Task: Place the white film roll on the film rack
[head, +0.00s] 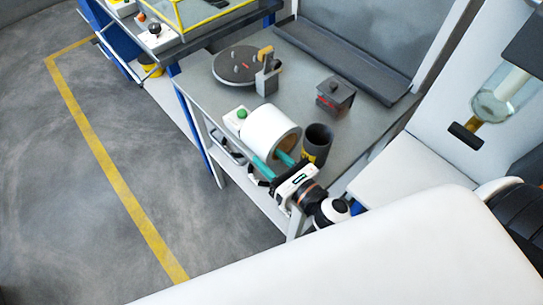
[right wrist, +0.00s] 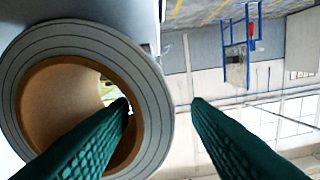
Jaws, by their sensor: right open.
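The white film roll (head: 268,128) lies on its side near the front edge of the grey table, its brown core facing my right gripper. My right gripper (head: 268,157) is open, with teal fingers at the near end of the roll. In the right wrist view, the roll (right wrist: 158,95) fills the left side. One finger overlaps the core opening and the other is outside the rim, so the roll's wall lies between them. I cannot tell how deep the first finger reaches. A grey stand with a tan top (head: 267,75), possibly the film rack, stands beside a dark round turntable (head: 232,68). My left gripper is not in view.
A dark cup (head: 317,142) stands close to the right of the roll. A white box with a green button (head: 234,120) is at its left. A dark box with a red label (head: 335,97) sits farther back. The table (head: 300,65) is bare between the stand and that box.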

